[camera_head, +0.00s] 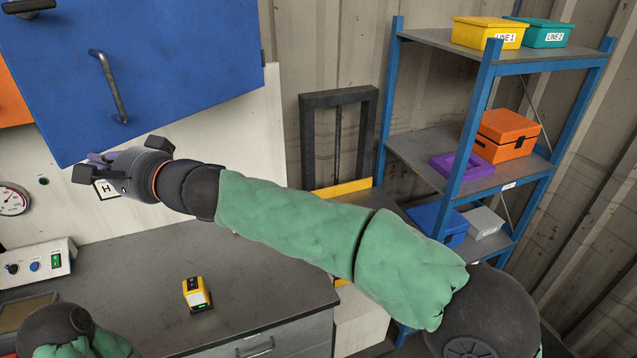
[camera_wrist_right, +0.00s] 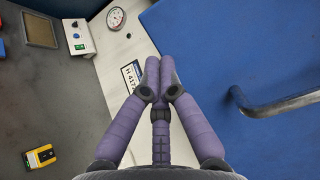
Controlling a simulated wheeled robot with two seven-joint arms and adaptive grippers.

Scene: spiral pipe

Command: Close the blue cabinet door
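The blue cabinet door (camera_head: 175,60) fills the upper left of the head view, its lower edge slanting and standing out from the pale wall panel. Its grey bar handle (camera_head: 108,85) is on its face. The door (camera_wrist_right: 260,50) and handle (camera_wrist_right: 275,103) also show at the right of the wrist view. My right gripper (camera_head: 92,164) is just below the door's lower left corner. In the wrist view its purple fingers (camera_wrist_right: 153,68) are drawn together with nothing between them, left of the handle. Contact with the door cannot be told. My left gripper is out of frame.
A grey workbench (camera_head: 130,270) below carries a yellow device (camera_head: 197,294) and a switch box (camera_head: 38,262). A pressure gauge (camera_head: 13,200) is on the wall panel. A blue-framed shelf (camera_head: 470,120) with several boxes stands at right. An orange panel (camera_head: 12,105) is at far left.

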